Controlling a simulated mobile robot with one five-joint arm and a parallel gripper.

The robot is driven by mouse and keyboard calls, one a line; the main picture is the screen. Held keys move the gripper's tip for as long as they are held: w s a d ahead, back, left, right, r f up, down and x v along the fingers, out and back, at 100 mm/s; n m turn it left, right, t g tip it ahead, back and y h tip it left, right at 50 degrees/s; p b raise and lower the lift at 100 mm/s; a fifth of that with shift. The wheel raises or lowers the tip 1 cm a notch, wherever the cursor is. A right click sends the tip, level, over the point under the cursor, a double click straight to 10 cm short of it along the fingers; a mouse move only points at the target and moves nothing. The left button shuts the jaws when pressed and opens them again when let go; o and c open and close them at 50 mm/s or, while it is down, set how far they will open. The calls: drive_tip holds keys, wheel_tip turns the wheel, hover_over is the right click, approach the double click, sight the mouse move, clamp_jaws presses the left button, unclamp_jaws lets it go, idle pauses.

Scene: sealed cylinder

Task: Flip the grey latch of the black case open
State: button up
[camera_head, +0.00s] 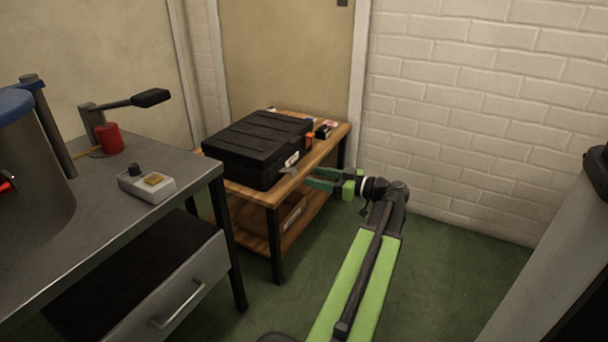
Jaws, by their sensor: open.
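The black case (252,140) sits shut on the wooden table with its ribbed lid upward. Its front side faces right, toward my arm. The grey latch (291,160) shows as a small light patch on that front side. My gripper (306,177) reaches in from the right, just in front of the case and slightly below the latch. Its jaws are open and empty, pointing left at the case. A small grey piece lies near the fingertips; I cannot tell if it is part of the latch or of the gripper. Contact with the latch cannot be made out.
The wooden table (248,191) has small items at its back right, including an orange one (309,141). A grey metal desk (85,205) at left holds a control box (147,185) and a red cylinder (109,138). A brick wall (480,110) stands behind. Green floor is open at right.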

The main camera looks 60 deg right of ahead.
drive_tip(key=s+r, duration=0.1)
drive_tip(key=s, duration=1)
drive_tip(key=shift+s+p, duration=0.3)
drive_tip(key=shift+p, duration=0.05)
drive_tip(key=shift+s, duration=0.1)
